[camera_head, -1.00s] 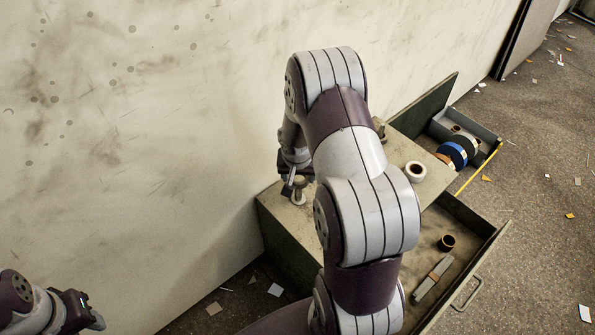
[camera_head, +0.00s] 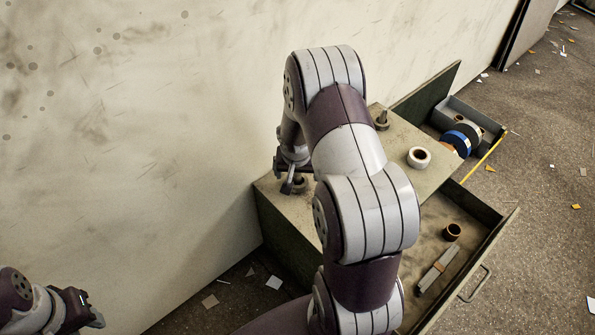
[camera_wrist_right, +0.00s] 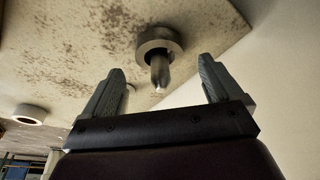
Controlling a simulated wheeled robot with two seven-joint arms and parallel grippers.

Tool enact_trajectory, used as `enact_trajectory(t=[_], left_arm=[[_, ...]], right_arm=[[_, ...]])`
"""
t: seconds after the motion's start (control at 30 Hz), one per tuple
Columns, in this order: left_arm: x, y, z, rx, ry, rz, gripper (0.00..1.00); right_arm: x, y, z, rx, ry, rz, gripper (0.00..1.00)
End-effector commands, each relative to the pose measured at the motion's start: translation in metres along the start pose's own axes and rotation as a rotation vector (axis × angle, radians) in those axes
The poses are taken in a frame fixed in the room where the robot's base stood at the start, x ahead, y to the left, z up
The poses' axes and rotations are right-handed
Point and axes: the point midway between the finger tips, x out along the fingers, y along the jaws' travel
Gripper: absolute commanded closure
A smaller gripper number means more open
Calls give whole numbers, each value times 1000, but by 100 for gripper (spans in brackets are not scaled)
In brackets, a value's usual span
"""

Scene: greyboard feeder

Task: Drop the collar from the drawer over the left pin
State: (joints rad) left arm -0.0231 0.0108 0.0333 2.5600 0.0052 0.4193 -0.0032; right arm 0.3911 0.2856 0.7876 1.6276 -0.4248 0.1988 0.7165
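The left pin (camera_head: 298,181) stands on the cabinet top near the wall, partly hidden by my right gripper in the head view. In the right wrist view, the pin (camera_wrist_right: 160,72) passes through a grey-brown ring, the collar (camera_wrist_right: 148,42), which sits around its base. My right gripper (camera_head: 289,178) is just above the pin. Its fingers (camera_wrist_right: 160,66) are spread on either side of the pin's tip, with nothing between them but the pin. My left gripper (camera_head: 88,309) hangs at the lower left, away from the cabinet; its fingers are unclear.
The open drawer (camera_head: 484,262) holds a dark ring (camera_head: 452,231) and a grey bar (camera_head: 437,270). A white ring (camera_head: 419,157) lies on the cabinet top (camera_head: 400,137); another pin (camera_head: 382,119) stands behind it. A bin (camera_head: 486,121) with coloured rolls (camera_head: 458,141) lies beyond.

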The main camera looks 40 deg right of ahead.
Motion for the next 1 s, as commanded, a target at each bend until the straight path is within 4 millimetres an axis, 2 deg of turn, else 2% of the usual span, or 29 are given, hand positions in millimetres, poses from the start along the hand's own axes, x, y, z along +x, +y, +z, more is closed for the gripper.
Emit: enact_trajectory(t=[0.17, 0.27, 0.37, 0.5, 0.7, 0.8, 1.0], left_arm=[[0, 0, 0, 0, 0, 0, 62], [-6, 0, -1, 0, 0, 0, 62], [-19, 0, -2, 0, 0, 0, 62], [-40, 0, -5, 0, 0, 0, 62], [-57, 0, -7, 0, 0, 0, 62], [-59, 0, -7, 0, 0, 0, 62], [-59, 0, -7, 0, 0, 0, 62]], right_arm=[[0, 0, 1, 0, -2, 1, 8], [-9, 0, -1, 0, 0, 0, 8], [-33, 0, -2, 0, 2, -1, 8], [-75, 0, -3, -1, 3, -1, 8], [-116, 0, -2, 0, 1, -1, 8], [-125, 0, -1, 0, 0, 0, 8], [-127, 0, 0, 0, -1, 1, 8]])
